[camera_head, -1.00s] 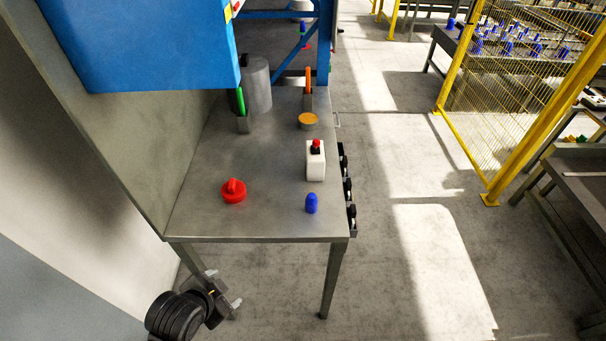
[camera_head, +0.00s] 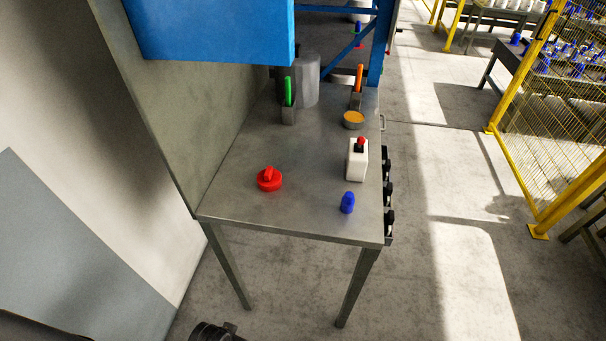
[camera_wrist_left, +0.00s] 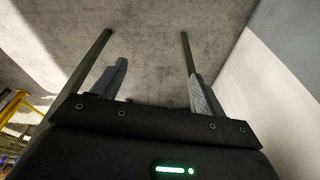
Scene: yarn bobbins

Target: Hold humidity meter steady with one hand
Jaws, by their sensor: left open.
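A white upright device with a black and red top (camera_head: 357,160) stands near the right edge of the metal table (camera_head: 315,200); it may be the humidity meter, but I cannot tell for sure. My left gripper (camera_wrist_left: 158,76) is open and empty in the left wrist view, with bare floor between its fingers. In the head view only a dark part of my left arm shows at the bottom edge, below and in front of the table, well apart from the device. My right gripper is not in view.
A red round knobbed piece (camera_head: 269,179) and a blue piece (camera_head: 347,202) lie near the table's front. An orange-topped bowl (camera_head: 353,120), a green item in a holder (camera_head: 288,92) and a grey cylinder (camera_head: 308,80) stand farther back. A blue cabinet (camera_head: 210,28) overhangs the left. The table's middle is clear.

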